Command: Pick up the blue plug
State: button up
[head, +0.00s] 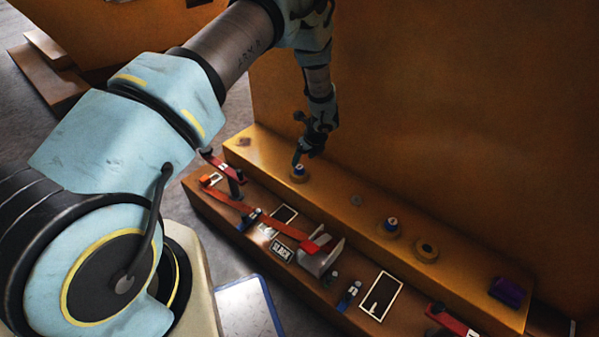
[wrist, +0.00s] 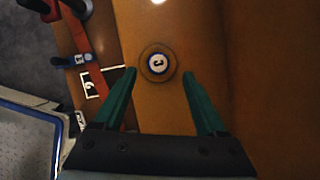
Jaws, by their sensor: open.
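A plug with a blue rim and a white face (wrist: 158,64) sits in a round brass-coloured collar on the orange ledge. It lies between and just beyond my gripper's fingertips in the wrist view. In the head view this blue-and-white plug (head: 299,169) is at the near left part of the ledge, just below my gripper (head: 297,158). My gripper is open, its two green fingers (wrist: 160,75) apart and empty. A second similar blue-topped plug (head: 391,224) stands farther right on the ledge.
A round collar (head: 427,250) and a purple block (head: 507,291) are farther right. Red levers (head: 285,230), a label card (head: 282,250) and a black panel (head: 381,296) line the lower step. A tall orange wall (head: 430,120) rises behind. A blue-rimmed tray (head: 245,305) is in front.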

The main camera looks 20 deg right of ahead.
aim_at(299, 167)
jog(key=shift+b+x, duration=0.45)
jog(key=shift+x, duration=2.3)
jog(key=shift+s, duration=0.1)
grip_shut()
